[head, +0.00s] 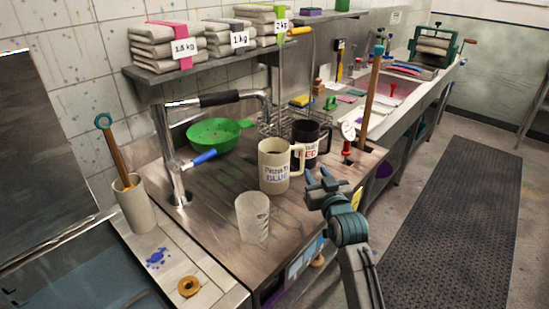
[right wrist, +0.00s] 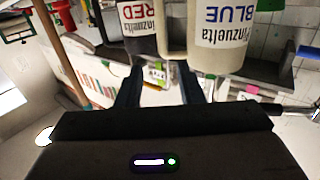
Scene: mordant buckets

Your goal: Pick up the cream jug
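The cream jug (head: 273,172), lettered in blue, stands upright on the steel worktop with its handle towards the right. It also shows upside down in the right wrist view (right wrist: 222,55). The dark jug (head: 317,136), lettered in red, stands just behind it to the right; its side shows in the right wrist view (right wrist: 140,45). My right gripper (head: 318,179) is open and empty at the right of the cream jug, near its handle. In the wrist view its two fingers (right wrist: 161,85) point at the handle area; contact cannot be told. My left gripper is out of view.
A clear beaker (head: 252,217) stands in front of the cream jug. A wire rack (head: 280,117) and a green bowl (head: 213,135) lie behind. A tap (head: 168,140) rises at left. A wooden pole (head: 374,85) leans behind on the right.

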